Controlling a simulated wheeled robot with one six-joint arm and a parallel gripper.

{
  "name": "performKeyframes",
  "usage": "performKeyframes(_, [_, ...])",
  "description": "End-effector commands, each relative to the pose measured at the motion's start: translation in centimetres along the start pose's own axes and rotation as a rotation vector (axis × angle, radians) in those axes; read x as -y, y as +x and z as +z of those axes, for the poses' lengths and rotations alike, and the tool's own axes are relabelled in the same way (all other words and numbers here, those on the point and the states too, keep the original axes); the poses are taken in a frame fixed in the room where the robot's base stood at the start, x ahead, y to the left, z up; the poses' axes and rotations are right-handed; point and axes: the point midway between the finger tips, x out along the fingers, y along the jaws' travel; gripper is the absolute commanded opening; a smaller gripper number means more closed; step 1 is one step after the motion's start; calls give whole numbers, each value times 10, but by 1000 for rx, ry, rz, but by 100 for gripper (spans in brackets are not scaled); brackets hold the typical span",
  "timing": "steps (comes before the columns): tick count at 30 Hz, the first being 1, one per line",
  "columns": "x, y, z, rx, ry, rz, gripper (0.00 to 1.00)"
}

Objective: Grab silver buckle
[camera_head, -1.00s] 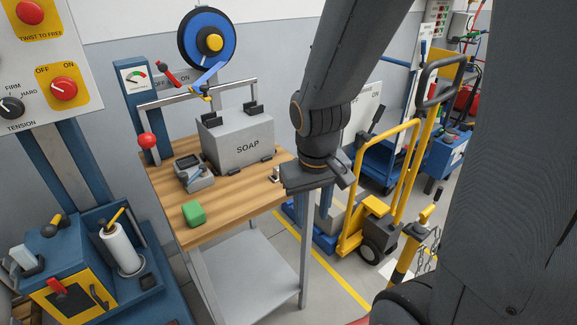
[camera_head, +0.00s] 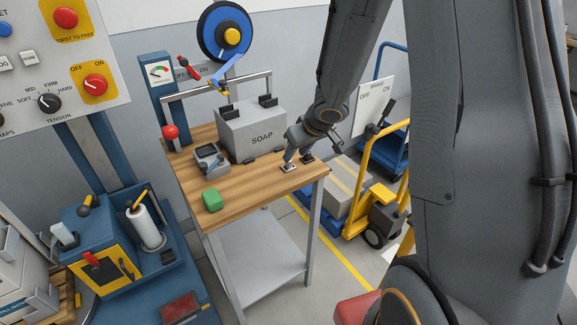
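The small silver buckle (camera_head: 289,168) lies on the wooden tabletop near its right front edge, right of the green block. My gripper (camera_head: 296,157) points down at that corner, with its tip right at or just above the buckle. It covers part of the area behind the buckle. A dark piece just right of the tip may be a finger or another small object. The finger gap is too small to make out, and I cannot tell whether the fingers touch the buckle.
Blue machinery (camera_head: 100,245) is at left.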

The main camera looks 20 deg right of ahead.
Motion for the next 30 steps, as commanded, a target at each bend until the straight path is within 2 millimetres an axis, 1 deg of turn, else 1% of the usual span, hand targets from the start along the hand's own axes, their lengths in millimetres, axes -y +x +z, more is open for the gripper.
performKeyframes(1, [0, 7, 0, 1, -2, 0, 36])
performKeyframes(4, [1, 17, -1, 0, -1, 1, 36])
performKeyframes(9, [2, 43, -1, 1, -1, 1, 36])
performKeyframes(12, [1, 52, -2, 1, -1, 2, 36])
performKeyframes(15, [2, 56, -2, 0, -1, 2, 36])
performKeyframes(21, [1, 55, -2, 0, -1, 2, 36])
performKeyframes(23, [1, 55, -2, 0, -1, 2, 28])
performKeyframes(27, [1, 55, -2, 0, -1, 2, 4])
performKeyframes(28, [1, 55, -2, 0, -1, 2, 0])
performKeyframes(30, [1, 55, -2, 0, -1, 2, 0])
